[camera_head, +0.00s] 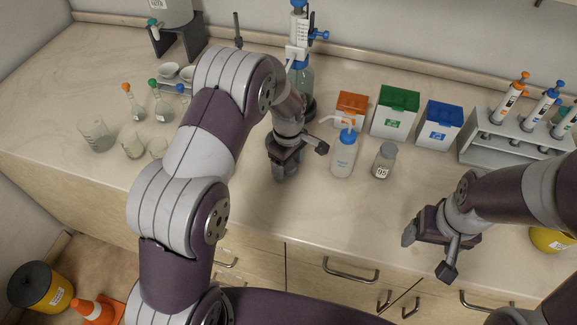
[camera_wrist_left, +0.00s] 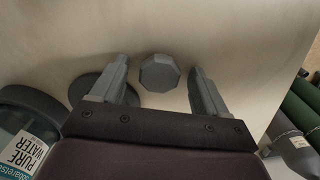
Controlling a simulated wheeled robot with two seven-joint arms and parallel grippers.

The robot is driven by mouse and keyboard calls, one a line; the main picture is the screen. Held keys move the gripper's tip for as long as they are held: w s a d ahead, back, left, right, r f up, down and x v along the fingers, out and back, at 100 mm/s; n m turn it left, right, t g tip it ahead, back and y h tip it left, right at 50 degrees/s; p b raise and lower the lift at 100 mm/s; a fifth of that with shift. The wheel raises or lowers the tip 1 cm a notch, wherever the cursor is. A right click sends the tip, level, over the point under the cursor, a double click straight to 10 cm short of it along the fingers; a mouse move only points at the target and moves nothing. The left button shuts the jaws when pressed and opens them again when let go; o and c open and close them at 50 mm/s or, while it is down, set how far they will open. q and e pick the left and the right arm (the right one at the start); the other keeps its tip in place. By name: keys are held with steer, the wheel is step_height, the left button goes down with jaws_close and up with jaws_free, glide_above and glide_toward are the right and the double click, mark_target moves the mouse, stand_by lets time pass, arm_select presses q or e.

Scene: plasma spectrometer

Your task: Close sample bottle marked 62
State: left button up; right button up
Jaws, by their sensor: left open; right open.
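My left gripper (camera_head: 284,172) is open, pointing down over the counter left of the wash bottle. In the left wrist view a grey eight-sided piece (camera_wrist_left: 160,73) lies between or just beyond the open fingers, apart from both; I cannot tell whether it is a lid or a stopper. No number 62 can be read in either view. A small clear bottle marked 95 (camera_head: 383,162) stands right of the wash bottle. My right gripper (camera_head: 428,249) is open and empty over the counter's front edge, to the right.
A blue-capped wash bottle (camera_head: 344,154) stands close right of my left gripper. Orange (camera_head: 351,107), green (camera_head: 396,112) and blue (camera_head: 439,126) boxes stand behind. A pipette rack (camera_head: 515,140) is at right; a dispenser bottle (camera_head: 301,76) is behind; glassware (camera_head: 95,134) is at left.

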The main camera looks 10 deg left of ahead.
mark_target(290, 169)
arm_select(q)
steer(key=c, duration=1.1)
steer(key=shift+w+r, duration=0.1)
steer(key=shift+r, duration=0.4)
steer(key=r, duration=0.2)
steer(key=s+r+b, duration=0.1)
steer(key=shift+s+d+r, duration=0.1)
steer(key=shift+d+r, duration=0.2)
steer(key=shift+r, duration=0.1)
steer(key=s+d+r+b, duration=0.1)
steer(key=s+d+r, duration=0.3)
steer(key=s, duration=0.5)
step_height(290, 169, up, 2)
steer(key=shift+s+d+r, duration=0.15)
steer(key=shift+s+d, duration=0.1)
arm_select(e)
step_height(290, 169, down, 3)
steer(key=shift+r, duration=0.2)
